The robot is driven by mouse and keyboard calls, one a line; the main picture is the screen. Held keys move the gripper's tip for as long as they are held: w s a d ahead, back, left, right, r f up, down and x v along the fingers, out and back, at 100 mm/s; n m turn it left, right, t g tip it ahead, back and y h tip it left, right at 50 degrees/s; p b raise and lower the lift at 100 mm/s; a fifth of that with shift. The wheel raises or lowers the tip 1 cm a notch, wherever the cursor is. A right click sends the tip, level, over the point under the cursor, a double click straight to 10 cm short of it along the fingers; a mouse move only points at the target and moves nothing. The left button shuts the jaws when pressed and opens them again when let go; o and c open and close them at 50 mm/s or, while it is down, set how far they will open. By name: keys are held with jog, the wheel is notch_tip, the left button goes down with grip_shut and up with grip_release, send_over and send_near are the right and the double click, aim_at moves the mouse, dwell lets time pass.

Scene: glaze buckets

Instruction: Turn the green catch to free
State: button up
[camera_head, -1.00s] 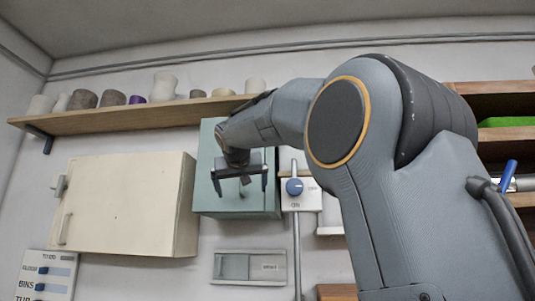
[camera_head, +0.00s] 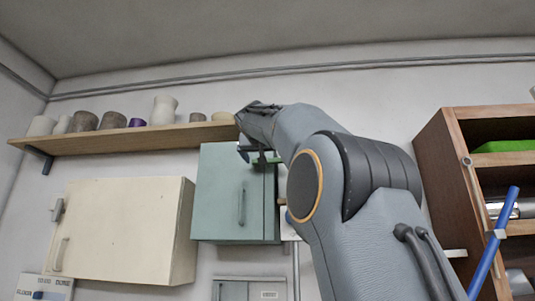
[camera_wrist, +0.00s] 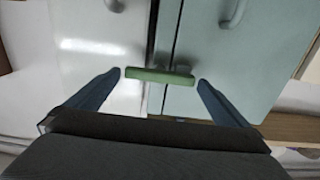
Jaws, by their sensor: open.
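The green catch (camera_wrist: 160,76) is a short bar lying crosswise over the seam between a pale panel and a grey-green door (camera_wrist: 245,65) in the wrist view. My gripper (camera_wrist: 159,78) is open, with one finger at each end of the bar. Small gaps show between fingertips and bar, so it is not gripped. In the head view my gripper (camera_head: 258,154) is at the upper right of the grey-green cabinet (camera_head: 222,195), near its top edge. The arm and fingers hide most of the catch there.
A cream cabinet (camera_head: 120,230) hangs at the left. A wooden wall shelf (camera_head: 130,141) with several pots runs just above the cabinets, close to my gripper. A brown shelf unit (camera_head: 440,160) and a blue bar (camera_head: 495,245) stand at the right.

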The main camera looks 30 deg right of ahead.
jog(key=shift+w+d, duration=0.25)
jog(key=shift+w, duration=0.15)
jog(key=c, duration=0.8)
jog(key=shift+a+n+p, duration=0.1)
jog(key=shift+n+p, duration=2.95)
jog(key=shift+n, duration=5.95)
